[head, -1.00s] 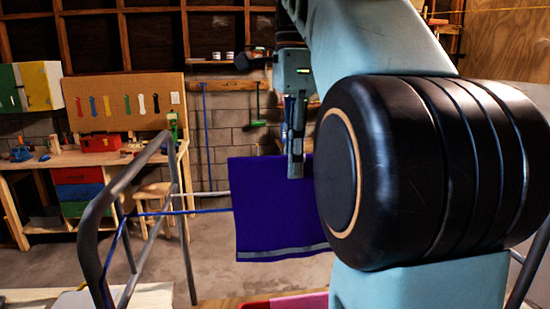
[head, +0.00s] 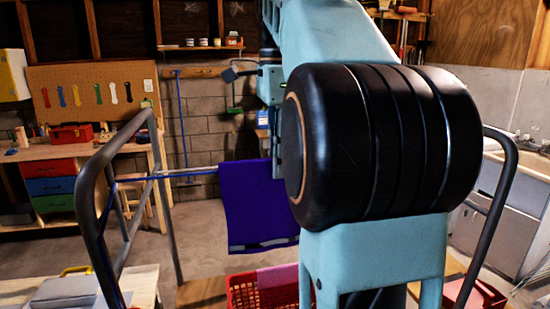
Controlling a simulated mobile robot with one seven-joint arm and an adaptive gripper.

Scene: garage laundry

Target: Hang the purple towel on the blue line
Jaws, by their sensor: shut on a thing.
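The purple towel (head: 255,210) hangs down in the head view, with a grey stripe near its lower edge. My gripper (head: 277,168) is at the towel's top edge and shut on it; my arm hides part of the fingers and the towel's right side. The blue line (head: 130,181) runs from the grey tubular rack (head: 92,200) at the left to the towel's left edge, close below its top. I cannot tell whether the towel lies over the line or in front of it.
A red basket (head: 245,292) with a pink cloth (head: 278,278) stands below the towel. A workbench (head: 85,150) with a red toolbox is at the back left. A sink cabinet (head: 510,200) is at the right. Bare floor shows behind the rack.

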